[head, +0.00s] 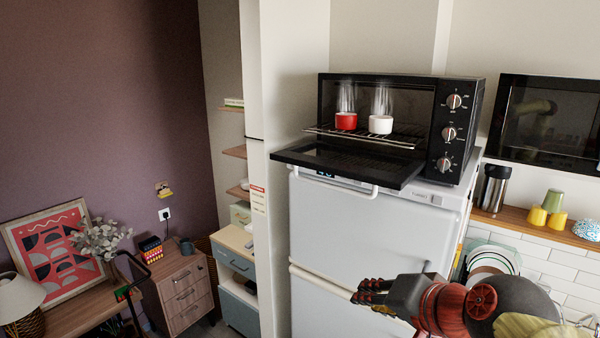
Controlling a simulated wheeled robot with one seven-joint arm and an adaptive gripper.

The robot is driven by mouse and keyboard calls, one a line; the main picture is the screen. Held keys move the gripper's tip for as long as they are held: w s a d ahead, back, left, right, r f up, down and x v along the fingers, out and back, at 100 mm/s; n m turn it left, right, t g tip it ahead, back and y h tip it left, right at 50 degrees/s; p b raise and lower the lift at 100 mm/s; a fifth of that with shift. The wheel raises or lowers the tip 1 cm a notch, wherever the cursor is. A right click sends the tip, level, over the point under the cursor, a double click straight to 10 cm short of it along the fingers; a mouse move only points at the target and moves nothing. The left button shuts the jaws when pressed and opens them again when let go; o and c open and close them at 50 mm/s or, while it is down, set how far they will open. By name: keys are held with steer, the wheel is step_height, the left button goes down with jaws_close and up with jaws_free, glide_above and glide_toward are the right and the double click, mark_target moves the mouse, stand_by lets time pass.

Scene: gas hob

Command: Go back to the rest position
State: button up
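My gripper (368,294) is at the lower right of the head view, in front of the white fridge (345,232). Its dark fingers with red parts point left. They lie close together and seen from this side I cannot tell whether they are open or shut. I see nothing held in them. The gripper is well below the black toaster oven (465,90) on top of the fridge and apart from it. The oven door (345,165) is folded down open. A red cup (346,121) and a white cup (381,124) stand steaming on the oven's rack (405,139).
The open oven door juts out above the fridge front. At right, a wooden shelf (515,220) bears a dark tumbler (494,188) and several cups, with plates (490,262) below. A drawer cabinet (184,290) and a desk (75,318) stand at left.

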steer(key=s+d+f+n+g+h+b, duration=0.1)
steer(key=s+f+b, duration=0.4)
steer(key=f, duration=0.5)
steer(key=s+d+f+n+g+h+b, duration=0.1)
steer(key=s+d+f+n+b, duration=0.2)
steer(key=f, duration=0.8)
steer(key=s+d+f+n+g+h+b, duration=0.1)
steer(key=s+f+n+g+b, duration=0.1)
steer(key=s+f+b, duration=0.5)
step_height(320, 180, down, 4)
steer(key=b, duration=0.3)
steer(key=shift+s+d+f, duration=0.2)
steer(key=shift+d+f, duration=0.05)
steer(key=shift+d, duration=0.15)
